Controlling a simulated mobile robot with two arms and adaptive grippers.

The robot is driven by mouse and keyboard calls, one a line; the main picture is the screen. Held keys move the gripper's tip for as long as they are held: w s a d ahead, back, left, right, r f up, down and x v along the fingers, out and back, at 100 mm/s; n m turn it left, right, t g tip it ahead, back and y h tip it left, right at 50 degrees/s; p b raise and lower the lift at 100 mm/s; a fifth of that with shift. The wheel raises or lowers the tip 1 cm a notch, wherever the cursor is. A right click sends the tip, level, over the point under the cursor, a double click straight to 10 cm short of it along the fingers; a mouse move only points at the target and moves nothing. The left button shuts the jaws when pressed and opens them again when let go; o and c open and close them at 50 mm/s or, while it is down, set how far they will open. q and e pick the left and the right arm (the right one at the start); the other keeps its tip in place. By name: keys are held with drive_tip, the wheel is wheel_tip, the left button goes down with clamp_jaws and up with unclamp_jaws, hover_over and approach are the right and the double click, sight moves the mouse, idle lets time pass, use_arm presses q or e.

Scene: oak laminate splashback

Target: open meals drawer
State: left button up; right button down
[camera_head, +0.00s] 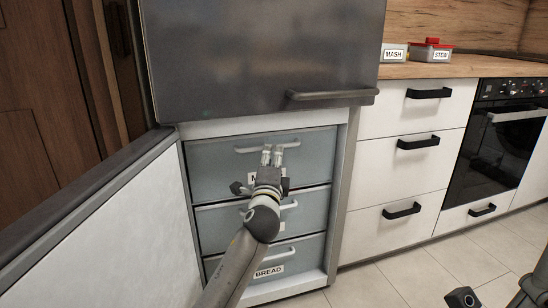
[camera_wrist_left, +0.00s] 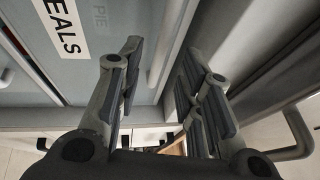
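The meals drawer (camera_head: 215,168) is the top of three grey-blue fronts in the open fridge-freezer and looks shut. Its pale handle (camera_head: 245,150) runs across the upper part; it also shows as a pale bar in the left wrist view (camera_wrist_left: 166,42). Its label is mostly hidden by my gripper in the head view; the letters "EALS" show on the label (camera_wrist_left: 60,24) in the left wrist view. My left gripper (camera_head: 272,156) is at the handle with its fingers apart, the bar appearing between them. Contact cannot be told.
Below are a middle drawer (camera_head: 216,225) and a bread drawer (camera_head: 308,255). The open white door (camera_head: 120,240) stands close on the left. A grey upper door (camera_head: 260,50) with a bar handle is above. White cabinets (camera_head: 400,165) stand right. Floor in front is partly clear.

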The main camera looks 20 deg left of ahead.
sight(274, 148)
use_arm(q)
drive_tip(key=shift+b+x, duration=0.6)
drive_tip(key=shift+x, duration=1.35)
clamp_jaws()
